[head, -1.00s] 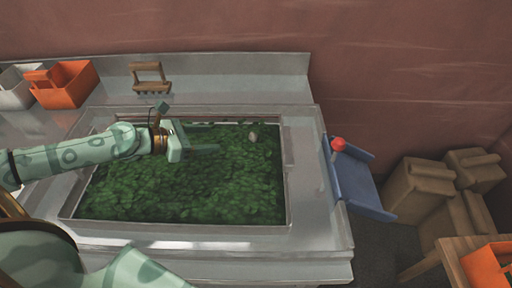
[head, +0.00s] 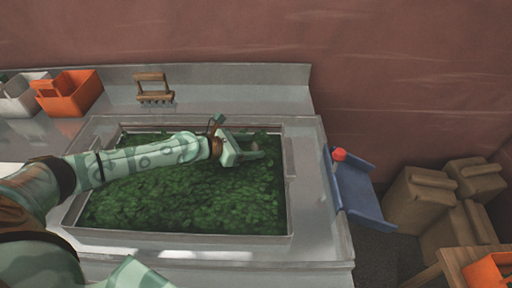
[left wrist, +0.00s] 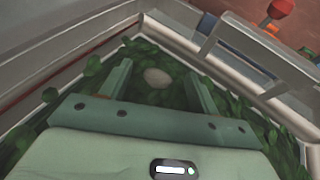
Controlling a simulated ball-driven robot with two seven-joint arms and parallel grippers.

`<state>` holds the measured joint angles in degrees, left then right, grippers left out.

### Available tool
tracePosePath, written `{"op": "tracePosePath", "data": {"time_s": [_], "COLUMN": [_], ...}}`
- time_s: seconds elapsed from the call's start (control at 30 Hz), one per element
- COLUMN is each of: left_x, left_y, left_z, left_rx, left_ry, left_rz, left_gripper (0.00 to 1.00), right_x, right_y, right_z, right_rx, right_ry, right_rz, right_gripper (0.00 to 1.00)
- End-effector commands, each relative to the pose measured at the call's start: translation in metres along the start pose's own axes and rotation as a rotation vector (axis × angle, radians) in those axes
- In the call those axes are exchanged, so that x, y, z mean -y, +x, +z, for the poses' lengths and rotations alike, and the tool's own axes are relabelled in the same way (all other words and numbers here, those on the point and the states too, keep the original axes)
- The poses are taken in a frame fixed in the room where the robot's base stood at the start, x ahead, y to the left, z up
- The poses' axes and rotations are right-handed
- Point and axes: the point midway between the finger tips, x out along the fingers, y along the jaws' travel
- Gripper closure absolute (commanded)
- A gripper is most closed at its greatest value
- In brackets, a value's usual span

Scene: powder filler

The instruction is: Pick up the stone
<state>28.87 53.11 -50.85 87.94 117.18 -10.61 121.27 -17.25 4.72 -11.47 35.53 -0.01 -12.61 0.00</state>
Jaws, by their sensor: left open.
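The stone (left wrist: 157,78) is a small, pale, rounded lump on the green leaves, seen between my open left fingers in the left wrist view. My left gripper (head: 256,147) reaches over the upper right part of the leaf-filled basin (head: 190,190) in the head view. Its two fingers also show in the left wrist view (left wrist: 158,72), apart and with nothing held. In the head view the gripper covers the stone's place, so I cannot make the stone out there. I cannot tell whether the fingers touch it. My right gripper is not in view.
The basin has a raised metal rim (head: 290,180) close to my gripper. A wooden rake-like tool (head: 154,90) and an orange bin (head: 70,93) stand at the back left. A blue chute with a red knob (head: 339,155) is at the right, beside cardboard-coloured sacks (head: 420,195).

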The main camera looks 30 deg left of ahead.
Motion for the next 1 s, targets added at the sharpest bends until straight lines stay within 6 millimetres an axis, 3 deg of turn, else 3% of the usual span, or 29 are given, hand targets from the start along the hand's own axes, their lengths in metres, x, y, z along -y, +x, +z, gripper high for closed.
{"op": "tracePosePath", "data": {"time_s": [0.17, 0.43, 0.6, 1.0], "left_x": [0.001, 0.0, 0.0, 0.0], "left_y": [0.026, 0.029, 0.029, 0.026], "left_z": [-0.001, 0.0, 0.0, 0.006], "left_rx": [0.001, 0.0, 0.0, 0.001], "left_ry": [-0.001, -0.001, -0.001, 0.0], "left_rz": [0.0, 0.001, 0.0, 0.001], "left_gripper": [0.39, 0.39, 0.86, 0.87], "right_x": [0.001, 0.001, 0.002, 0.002], "right_y": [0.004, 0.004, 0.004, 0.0], "right_z": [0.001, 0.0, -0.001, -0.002], "right_rx": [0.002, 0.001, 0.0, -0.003], "right_ry": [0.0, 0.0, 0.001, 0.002], "right_rz": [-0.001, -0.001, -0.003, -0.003], "right_gripper": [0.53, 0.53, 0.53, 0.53]}}
